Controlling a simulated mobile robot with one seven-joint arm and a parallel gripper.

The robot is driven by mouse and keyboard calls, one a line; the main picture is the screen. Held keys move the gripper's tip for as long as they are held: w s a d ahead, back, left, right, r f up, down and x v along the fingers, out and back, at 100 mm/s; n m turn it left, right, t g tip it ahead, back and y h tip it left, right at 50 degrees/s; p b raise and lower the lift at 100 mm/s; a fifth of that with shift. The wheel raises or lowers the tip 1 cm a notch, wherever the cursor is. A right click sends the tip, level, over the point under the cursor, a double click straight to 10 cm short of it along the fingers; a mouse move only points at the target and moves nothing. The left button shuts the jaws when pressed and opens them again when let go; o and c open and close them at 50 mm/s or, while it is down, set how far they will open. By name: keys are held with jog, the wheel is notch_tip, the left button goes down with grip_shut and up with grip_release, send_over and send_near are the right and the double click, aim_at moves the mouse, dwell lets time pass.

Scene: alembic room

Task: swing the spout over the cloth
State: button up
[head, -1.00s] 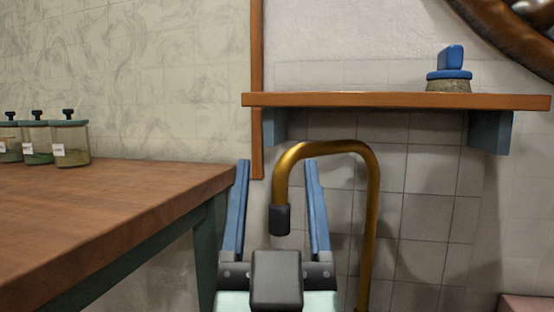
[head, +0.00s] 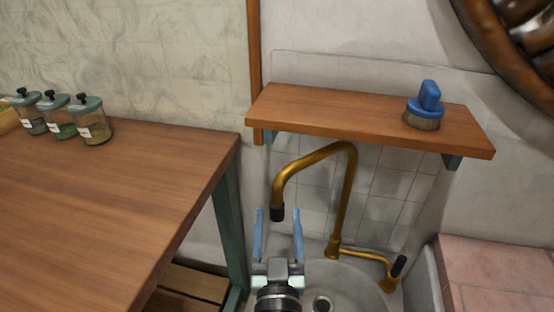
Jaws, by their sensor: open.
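The brass spout (head: 351,190) rises from its base at the back of the sink, arches over to the left and ends in a dark tip (head: 277,212) pointing down. My gripper (head: 278,214) is open, its two blue fingers pointing up and away. In the picture the spout's dark tip lies between the fingertips. I cannot tell the depth between them, and no grip shows. I see no cloth in view.
A stone sink basin (head: 350,292) with a drain lies below. A dark-knobbed brass lever (head: 398,266) stands right of the spout base. A wooden shelf (head: 350,115) with a blue brush (head: 425,108) hangs above. A wooden counter (head: 120,200) with jars (head: 92,122) is left, pink tiles (head: 500,280) right.

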aim_at(277, 196)
jog(key=s+f+g+p, duration=0.2)
jog(key=s+p, duration=0.2)
jog(key=p, duration=0.3)
jog(key=w+b, duration=0.4)
jog(key=w, duration=0.9)
jog(key=shift+f, duration=0.1)
grip_shut()
dwell(0.9)
